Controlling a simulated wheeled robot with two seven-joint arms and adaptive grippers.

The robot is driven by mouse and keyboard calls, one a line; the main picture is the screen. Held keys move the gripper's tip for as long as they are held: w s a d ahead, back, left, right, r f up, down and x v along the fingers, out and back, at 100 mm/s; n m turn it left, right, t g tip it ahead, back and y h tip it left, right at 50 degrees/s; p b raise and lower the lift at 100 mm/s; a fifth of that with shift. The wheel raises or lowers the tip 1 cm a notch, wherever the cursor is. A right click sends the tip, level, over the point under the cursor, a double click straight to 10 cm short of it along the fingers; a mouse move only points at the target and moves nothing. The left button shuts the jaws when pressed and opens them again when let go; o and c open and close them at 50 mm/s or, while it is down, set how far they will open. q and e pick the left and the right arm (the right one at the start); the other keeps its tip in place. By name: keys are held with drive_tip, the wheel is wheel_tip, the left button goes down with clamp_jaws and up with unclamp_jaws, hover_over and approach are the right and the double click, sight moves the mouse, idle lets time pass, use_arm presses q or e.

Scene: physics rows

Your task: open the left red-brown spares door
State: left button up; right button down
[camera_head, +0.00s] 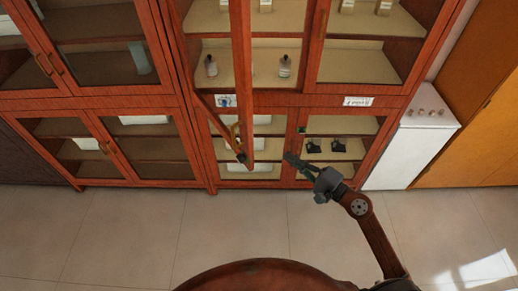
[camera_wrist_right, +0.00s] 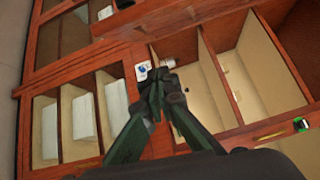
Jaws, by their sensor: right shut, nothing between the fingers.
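The middle red-brown cabinet has a glazed upper left door (camera_head: 241,70) that stands swung outward, its free edge toward me. A brass-coloured handle (camera_head: 235,130) shows near its lower end. A small white label with a blue mark (camera_head: 226,101) is on the rail behind it; the label also shows in the right wrist view (camera_wrist_right: 143,70). My right gripper (camera_head: 291,158) is to the right of the open door's lower corner, apart from it in the picture. In the right wrist view its fingertips (camera_wrist_right: 157,85) meet with nothing between them. My left gripper is not in view.
Glass doors below (camera_head: 265,150) are shut. Shelves hold small bottles (camera_head: 285,66) and dark items (camera_head: 338,145). A second cabinet (camera_head: 90,95) stands left, a white unit (camera_head: 410,150) right. A round brown top (camera_head: 265,275) is at the front. Tiled floor (camera_head: 140,225) is clear.

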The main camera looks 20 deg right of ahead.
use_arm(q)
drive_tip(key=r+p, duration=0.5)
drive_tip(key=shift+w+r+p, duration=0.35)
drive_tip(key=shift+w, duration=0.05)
use_arm(e)
drive_tip(key=w+a+n, duration=0.1)
drive_tip(key=w+a, duration=0.6)
drive_tip(key=a, duration=0.2)
drive_tip(key=shift+a+r, duration=0.35)
drive_tip(key=shift+a, duration=0.05)
drive_tip(key=shift+s, duration=0.15)
